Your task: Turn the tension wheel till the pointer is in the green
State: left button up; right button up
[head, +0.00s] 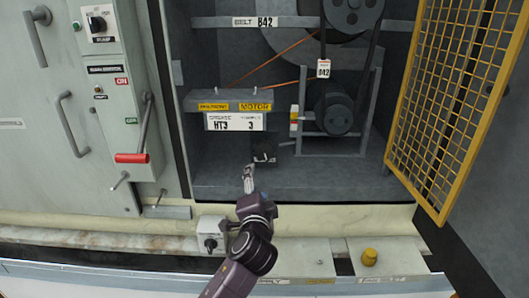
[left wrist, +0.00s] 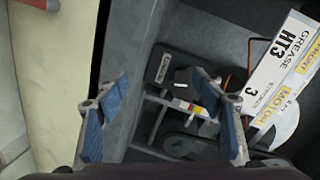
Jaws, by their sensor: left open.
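My left gripper (head: 249,174) is at the front opening of the cabinet, below the motor shelf. Its two blue-padded fingers (left wrist: 165,120) are spread wide with nothing between them in the left wrist view. A small colour-banded strip (head: 294,118) stands beside the lower pulley frame; it also shows in the left wrist view (left wrist: 184,105) with red, yellow and white parts. I cannot make out a pointer or a green band on it. I cannot clearly pick out the tension wheel. My right gripper is not in view.
A shelf (head: 228,101) with a grease sign (head: 234,122) hangs above my gripper. Two dark pulleys, the lower one (head: 333,108) in a grey frame, stand right of it. A yellow mesh door (head: 443,105) is open at right.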

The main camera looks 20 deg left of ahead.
aim_at(264, 152)
pick_arm(q)
jog(key=shift+m+t, duration=0.8)
jog(key=shift+t, duration=0.1)
jog(key=shift+w+a+r+p, duration=0.15)
jog(key=shift+w+r, duration=0.7)
jog(key=shift+w, duration=0.85)
jog(key=shift+w+a+r+p, duration=0.15)
jog(key=shift+w+r, duration=0.7)
jog(key=shift+w, duration=0.9)
jog(key=shift+w+a+r+p, duration=0.15)
jog(key=shift+w+r, duration=0.7)
jog(key=shift+w, duration=0.85)
jog(key=shift+c, duration=0.2)
jog(key=c, duration=1.2)
jog(key=shift+o, duration=0.2)
